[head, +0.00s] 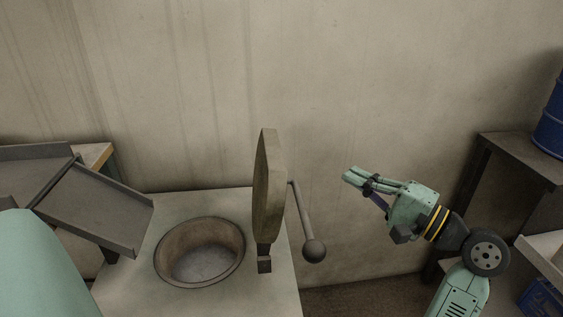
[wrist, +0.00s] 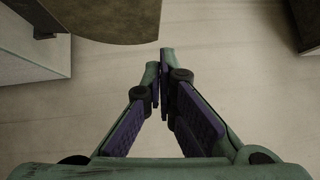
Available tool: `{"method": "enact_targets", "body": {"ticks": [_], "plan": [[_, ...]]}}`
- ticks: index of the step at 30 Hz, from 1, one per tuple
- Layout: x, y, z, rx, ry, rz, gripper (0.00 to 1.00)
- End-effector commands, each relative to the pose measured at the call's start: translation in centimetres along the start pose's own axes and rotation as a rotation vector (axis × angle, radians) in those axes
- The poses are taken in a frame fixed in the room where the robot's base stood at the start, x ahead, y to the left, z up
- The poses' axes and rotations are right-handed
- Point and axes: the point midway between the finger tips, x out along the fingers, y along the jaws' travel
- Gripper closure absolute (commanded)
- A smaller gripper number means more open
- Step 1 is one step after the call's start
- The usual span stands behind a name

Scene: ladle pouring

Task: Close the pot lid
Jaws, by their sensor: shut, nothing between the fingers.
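The pot (head: 199,252) is a round dark opening set in the pale block; its inside shows grey and no lid covers it. The lid (head: 268,188) is a thick brownish disc standing upright on its hinge at the pot's right side. A lever with a ball end (head: 313,250) sticks out from the lid's right face. My gripper (head: 348,177) is to the right of the lid, apart from it, shut and empty, pointing left. In the wrist view my gripper (wrist: 163,70) has its fingertips together, with the lid's edge (wrist: 105,18) at the upper left.
A grey metal chute (head: 95,208) stands left of the pot. The pale block (head: 275,290) holds the pot. A dark table (head: 510,150) with a blue barrel (head: 552,120) is at the right. The wall (head: 330,80) is behind; open space lies between lid and gripper.

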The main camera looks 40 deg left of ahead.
Motion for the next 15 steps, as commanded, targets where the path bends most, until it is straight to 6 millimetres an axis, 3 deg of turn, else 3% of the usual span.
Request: {"method": "enact_targets", "body": {"ticks": [2, 5, 8, 15], "plan": [[-1.5, 0.6, 0.2, 0.055, -0.029, 0.007, 1.0], [-1.8, 0.7, 0.5, 0.083, -0.048, 0.012, 1.0], [-0.6, 0.7, 0.7, 0.086, -0.053, 0.014, 1.0], [4.4, 0.6, 1.0, 0.085, -0.053, 0.013, 1.0]]}}
